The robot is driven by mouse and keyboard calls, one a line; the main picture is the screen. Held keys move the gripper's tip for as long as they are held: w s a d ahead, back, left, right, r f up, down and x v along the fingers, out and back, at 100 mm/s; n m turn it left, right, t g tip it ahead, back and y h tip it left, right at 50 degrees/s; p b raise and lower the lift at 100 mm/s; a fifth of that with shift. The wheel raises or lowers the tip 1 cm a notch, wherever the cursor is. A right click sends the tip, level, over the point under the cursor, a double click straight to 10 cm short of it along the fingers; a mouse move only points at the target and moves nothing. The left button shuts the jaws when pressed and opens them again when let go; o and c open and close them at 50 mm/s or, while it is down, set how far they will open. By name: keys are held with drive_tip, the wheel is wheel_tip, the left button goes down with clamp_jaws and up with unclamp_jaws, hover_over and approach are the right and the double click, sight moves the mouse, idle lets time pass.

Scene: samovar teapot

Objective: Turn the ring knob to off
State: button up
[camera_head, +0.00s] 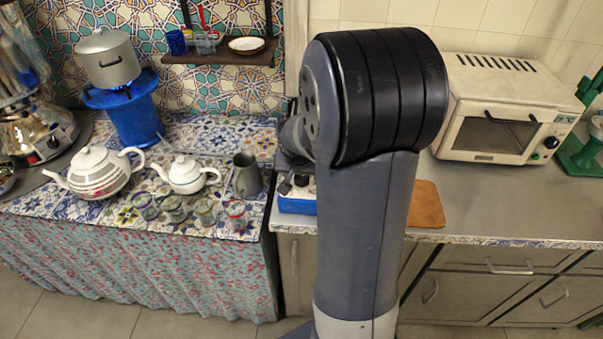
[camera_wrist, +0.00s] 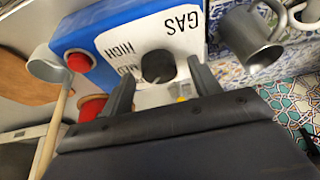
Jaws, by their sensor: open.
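A blue box (camera_wrist: 125,38) with a white panel marked GAS, HIGH and MED fills the upper middle of the wrist view. A round black knob (camera_wrist: 157,66) sits on the panel, with a small pale mark at its lower edge. My gripper (camera_wrist: 163,74) is open, with one finger on each side of the knob. I cannot tell whether either finger touches it. Part of the panel's lettering is hidden behind the fingers. In the head view the blue box (camera_head: 297,206) shows beside my arm, which hides much of it and most of my gripper.
The box has a red button (camera_wrist: 79,61). A grey metal pitcher (camera_wrist: 251,36) stands close by; in the head view, glasses and two white teapots (camera_head: 186,175) are left of it. A ladle (camera_wrist: 47,64) and red spool-like item (camera_wrist: 92,107) lie nearby. A toaster oven (camera_head: 500,110) stands right.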

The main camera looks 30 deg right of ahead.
drive_tip(key=shift+f, duration=0.15)
drive_tip(key=c, duration=1)
